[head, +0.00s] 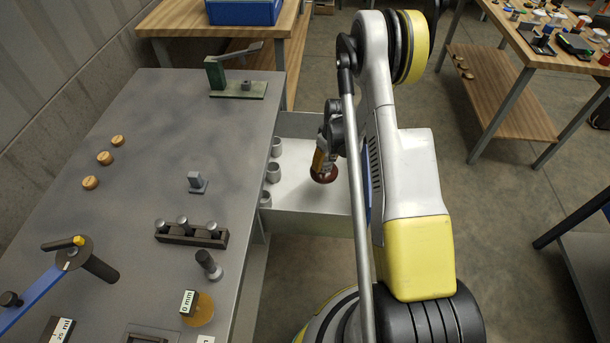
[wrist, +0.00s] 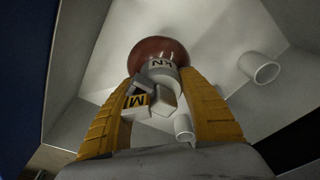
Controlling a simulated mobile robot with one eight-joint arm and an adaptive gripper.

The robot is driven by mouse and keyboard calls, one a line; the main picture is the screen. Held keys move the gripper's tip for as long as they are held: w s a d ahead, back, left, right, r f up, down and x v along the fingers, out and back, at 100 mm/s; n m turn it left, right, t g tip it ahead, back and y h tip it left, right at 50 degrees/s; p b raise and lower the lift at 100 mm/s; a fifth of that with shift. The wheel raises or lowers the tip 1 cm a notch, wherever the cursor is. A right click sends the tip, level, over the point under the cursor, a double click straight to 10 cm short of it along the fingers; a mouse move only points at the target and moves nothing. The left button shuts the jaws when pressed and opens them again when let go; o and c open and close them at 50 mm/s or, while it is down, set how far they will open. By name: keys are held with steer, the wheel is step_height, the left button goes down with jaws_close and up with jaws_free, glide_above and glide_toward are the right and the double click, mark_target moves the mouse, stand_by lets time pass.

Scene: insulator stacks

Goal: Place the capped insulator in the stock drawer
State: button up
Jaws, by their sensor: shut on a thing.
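The capped insulator (head: 323,174) has a reddish-brown rounded disc. In the wrist view the insulator (wrist: 158,50) shows a light grey part below the disc, marked "KN". My gripper (head: 322,156) is shut on it, with the yellow fingers (wrist: 155,95) on either side of the grey part. The stock drawer (head: 308,222) is pulled out from the right side of the grey bench. The insulator is over the drawer's open interior, disc pointing down. I cannot tell whether it touches the drawer floor. My arm hides the drawer's right part.
Grey cups (head: 273,172) stand along the drawer's left side; two cups also show in the wrist view (wrist: 260,68). The drawer floor beside them looks clear. The grey bench (head: 150,190) holds a rack (head: 192,235), wooden discs and a green-based lever tool (head: 238,88).

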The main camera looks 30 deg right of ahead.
steer(key=shift+w+a+f+b, duration=0.75)
steer(key=shift+w+f, duration=0.25)
steer(key=shift+f, duration=0.4)
steer(key=shift+w+a+f+b, duration=0.8)
steer(key=shift+w+f, duration=0.25)
steer(key=shift+f, duration=0.4)
steer(key=shift+w+a+f+b, duration=0.75)
steer(key=shift+w+f, duration=0.25)
steer(key=shift+f, duration=0.4)
steer(key=shift+f, duration=0.15)
steer(key=o, duration=1.4)
